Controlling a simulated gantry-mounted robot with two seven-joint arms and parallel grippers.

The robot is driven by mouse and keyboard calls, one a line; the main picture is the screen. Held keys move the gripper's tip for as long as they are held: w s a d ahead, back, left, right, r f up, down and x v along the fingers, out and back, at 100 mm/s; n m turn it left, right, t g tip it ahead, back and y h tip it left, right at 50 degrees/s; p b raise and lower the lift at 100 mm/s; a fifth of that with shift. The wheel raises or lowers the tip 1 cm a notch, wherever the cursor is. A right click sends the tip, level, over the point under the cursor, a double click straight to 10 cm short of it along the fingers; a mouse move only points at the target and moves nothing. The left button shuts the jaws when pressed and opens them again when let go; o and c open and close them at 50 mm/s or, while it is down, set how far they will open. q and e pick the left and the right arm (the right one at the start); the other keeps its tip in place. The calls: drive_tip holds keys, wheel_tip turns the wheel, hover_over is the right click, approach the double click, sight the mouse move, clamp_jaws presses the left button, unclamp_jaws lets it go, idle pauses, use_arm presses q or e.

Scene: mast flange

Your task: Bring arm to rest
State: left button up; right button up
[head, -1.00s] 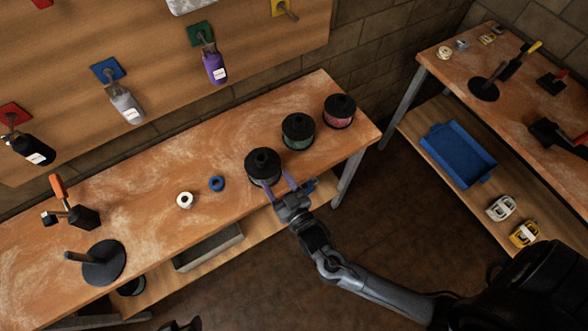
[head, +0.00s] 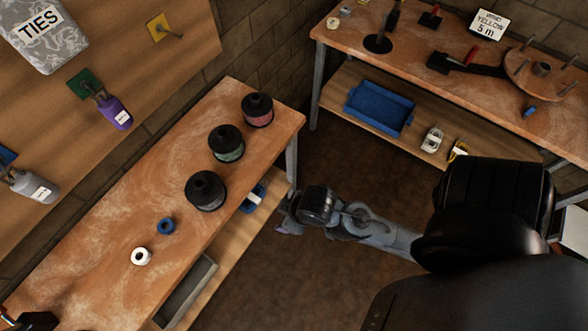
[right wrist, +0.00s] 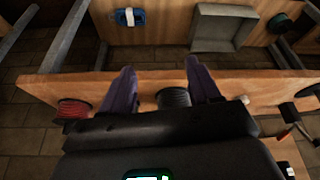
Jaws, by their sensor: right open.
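My right arm comes in from the right in the head view, and its gripper (head: 285,214) hangs over the floor just off the bench's front edge. In the right wrist view its two purple fingers (right wrist: 160,88) are apart with nothing held. A dark spool (right wrist: 174,97) shows between them, farther off on the bench. In the head view the nearest dark spool (head: 205,191) stands upright on the bench, apart from the gripper. My left gripper is in neither current view.
The bench (head: 105,262) also bears a green spool (head: 227,144), a red spool (head: 257,110), a blue ring (head: 166,226) and a white ring (head: 141,257). A grey bin (head: 188,290) sits on its lower shelf. Open floor (head: 300,270) separates it from the second bench (head: 470,75).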

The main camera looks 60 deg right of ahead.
drive_tip(key=shift+s+d+r+g, duration=0.2)
drive_tip(key=shift+s, duration=0.3)
drive_tip(key=shift+s+d+r+g, duration=0.15)
drive_tip(key=shift+s+g, duration=0.05)
drive_tip(key=shift+s, duration=0.25)
wheel_tip(320, 180, up, 22)
drive_tip(key=p, duration=2.2)
drive_tip(key=shift+r, duration=0.25)
drive_tip(key=shift+f, duration=0.1)
